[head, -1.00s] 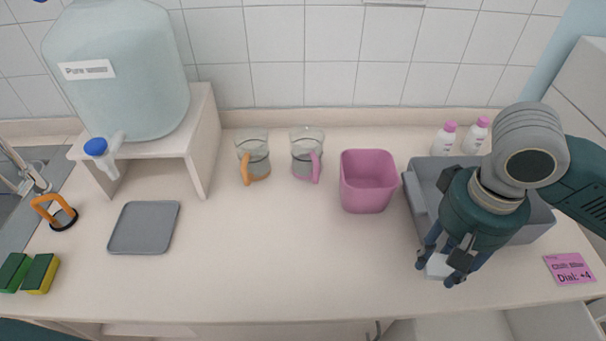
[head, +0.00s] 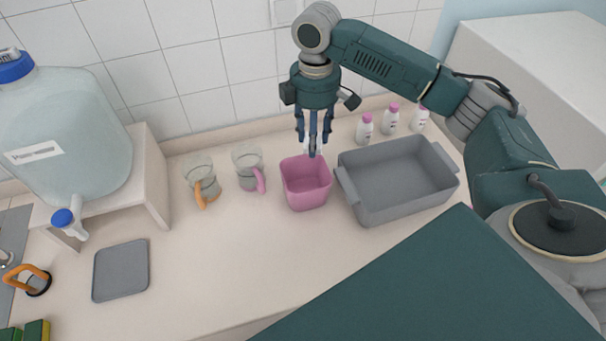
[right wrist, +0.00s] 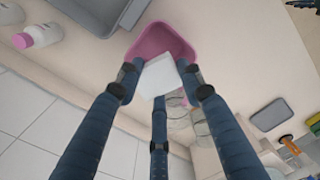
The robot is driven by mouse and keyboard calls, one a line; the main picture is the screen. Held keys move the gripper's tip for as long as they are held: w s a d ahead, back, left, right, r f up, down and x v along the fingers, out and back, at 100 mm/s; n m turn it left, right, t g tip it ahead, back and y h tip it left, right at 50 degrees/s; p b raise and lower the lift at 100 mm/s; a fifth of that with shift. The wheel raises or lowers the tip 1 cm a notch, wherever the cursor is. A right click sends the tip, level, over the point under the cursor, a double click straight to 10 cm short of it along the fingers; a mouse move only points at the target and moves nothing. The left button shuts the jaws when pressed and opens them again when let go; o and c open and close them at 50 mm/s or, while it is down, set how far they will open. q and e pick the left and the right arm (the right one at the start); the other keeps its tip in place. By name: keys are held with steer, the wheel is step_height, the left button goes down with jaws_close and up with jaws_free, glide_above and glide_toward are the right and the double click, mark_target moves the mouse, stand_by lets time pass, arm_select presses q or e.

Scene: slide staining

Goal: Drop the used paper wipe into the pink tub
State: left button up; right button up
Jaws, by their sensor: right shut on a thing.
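My right gripper (head: 314,146) hangs pointing down at the back part of the pink tub (head: 306,196). It is shut on the white paper wipe (right wrist: 160,76), which shows between the fingers in the right wrist view. In the head view the fingers hide most of the wipe. In the right wrist view the pink tub (right wrist: 146,42) lies beyond the wipe, which overlaps part of its opening. The tub stands upright on the counter. My left gripper is not in view.
A grey bin (head: 400,205) stands just right of the tub, with white bottles (head: 389,120) behind it. Two glass jugs, one with a pink handle (head: 249,170) and one with an orange handle (head: 203,183), stand left. A grey mat (head: 121,270) lies front left.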

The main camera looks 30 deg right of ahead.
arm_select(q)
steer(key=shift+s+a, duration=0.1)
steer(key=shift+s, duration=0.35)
arm_select(e)
steer(key=shift+f, duration=3)
steer(key=o, duration=1.2)
step_height(320, 180, up, 12)
steer(key=shift+r, duration=0.1)
